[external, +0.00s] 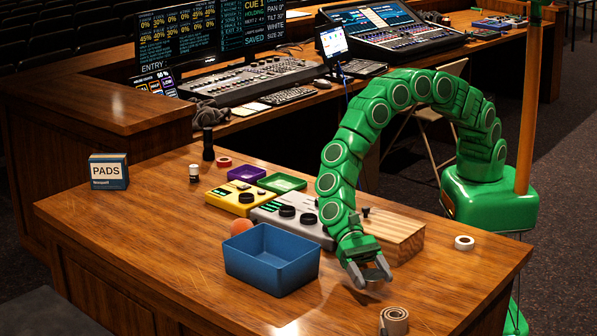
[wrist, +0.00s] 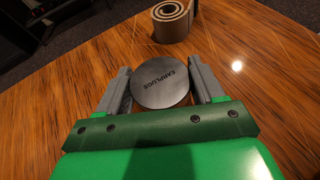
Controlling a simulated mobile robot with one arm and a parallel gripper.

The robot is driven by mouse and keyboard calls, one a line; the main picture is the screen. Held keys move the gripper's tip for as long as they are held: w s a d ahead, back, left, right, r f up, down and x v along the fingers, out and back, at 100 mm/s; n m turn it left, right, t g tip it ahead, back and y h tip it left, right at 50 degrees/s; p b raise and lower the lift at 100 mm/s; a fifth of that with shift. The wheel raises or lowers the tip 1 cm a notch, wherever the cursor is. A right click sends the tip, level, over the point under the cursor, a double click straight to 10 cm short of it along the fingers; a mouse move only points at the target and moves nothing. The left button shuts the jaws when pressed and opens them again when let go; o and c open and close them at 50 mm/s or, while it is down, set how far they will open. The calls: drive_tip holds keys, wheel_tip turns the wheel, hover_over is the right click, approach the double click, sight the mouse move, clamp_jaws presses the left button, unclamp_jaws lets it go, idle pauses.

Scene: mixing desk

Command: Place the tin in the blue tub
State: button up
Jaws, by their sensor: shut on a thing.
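The tin (wrist: 161,85) is round, flat and dark grey, with "EARPLUGS" on its lid. In the wrist view it sits between the two grey fingers of my gripper (wrist: 160,72), which is shut on it. In the external view my gripper (external: 371,274) points down, low over the desk's front right part; I cannot make out the tin there, nor tell whether it touches the desk. The blue tub (external: 262,273) is an open rectangular box, left of my gripper and apart from it. The part of its floor that shows looks bare.
Behind are a wooden block (external: 398,238), a grey control box (external: 290,214), a yellow one (external: 232,199), purple (external: 246,174) and green (external: 282,183) trays. An orange ball (external: 241,227) sits behind the tub. The desk's left front is clear.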

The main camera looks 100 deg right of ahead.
sight(368, 299)
drive_tip(key=shift+w+a+f, duration=0.2)
drive_tip(key=shift+a+f, duration=0.05)
drive_tip(key=shift+f, duration=1.5)
drive_tip(key=shift+f, duration=0.2)
drive_tip(key=o, duration=1)
drive_tip(key=v, duration=0.8)
drive_tip(key=shift+a+r, duration=0.2)
drive_tip(key=shift+r, duration=3.65)
